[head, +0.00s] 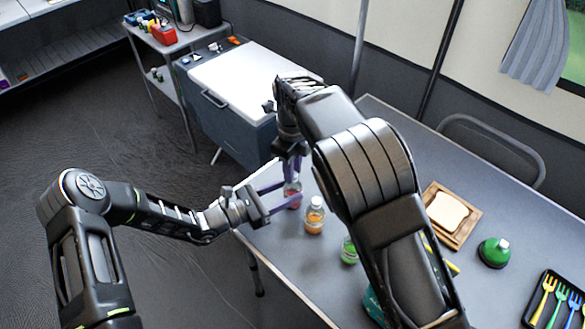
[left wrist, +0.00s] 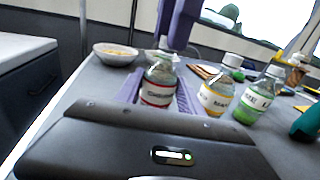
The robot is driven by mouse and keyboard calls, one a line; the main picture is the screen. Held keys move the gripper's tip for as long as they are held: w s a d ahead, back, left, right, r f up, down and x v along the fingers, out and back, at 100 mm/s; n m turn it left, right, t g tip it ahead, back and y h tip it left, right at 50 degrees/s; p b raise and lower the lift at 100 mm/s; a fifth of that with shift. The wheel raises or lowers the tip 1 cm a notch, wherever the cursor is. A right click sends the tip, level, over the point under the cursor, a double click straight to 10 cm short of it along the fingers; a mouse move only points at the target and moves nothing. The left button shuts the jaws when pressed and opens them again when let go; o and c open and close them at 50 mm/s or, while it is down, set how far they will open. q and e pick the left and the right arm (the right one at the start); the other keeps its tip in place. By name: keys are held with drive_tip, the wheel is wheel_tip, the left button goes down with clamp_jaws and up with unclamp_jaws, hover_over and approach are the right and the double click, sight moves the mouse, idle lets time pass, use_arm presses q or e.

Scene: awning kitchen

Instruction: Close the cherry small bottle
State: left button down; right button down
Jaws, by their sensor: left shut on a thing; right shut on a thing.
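The cherry small bottle (head: 292,192) is a clear bottle with a dark red label, upright near the table's left corner. It also shows in the left wrist view (left wrist: 158,88). My left gripper (head: 283,197) is shut around its body from the side, with a purple finger on each side. My right gripper (head: 291,158) points down from above, directly over the bottle. In the left wrist view, its purple fingers (left wrist: 180,25) are at a white cap (left wrist: 163,43) just above the bottle's neck. I cannot tell whether the cap touches the neck.
An orange-labelled bottle (head: 314,215) and a green one (head: 348,250) stand close to the right. A bowl (left wrist: 115,53) stands behind left in the left wrist view.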

drive_tip(key=shift+m, duration=1.2)
drive_tip(key=c, duration=1.2)
unclamp_jaws()
wheel_tip(320, 180, up, 12)
drive_tip(key=shift+r, duration=0.1)
use_arm(q)
drive_tip(key=c, duration=0.7)
unclamp_jaws()
drive_tip(key=shift+o, duration=0.2)
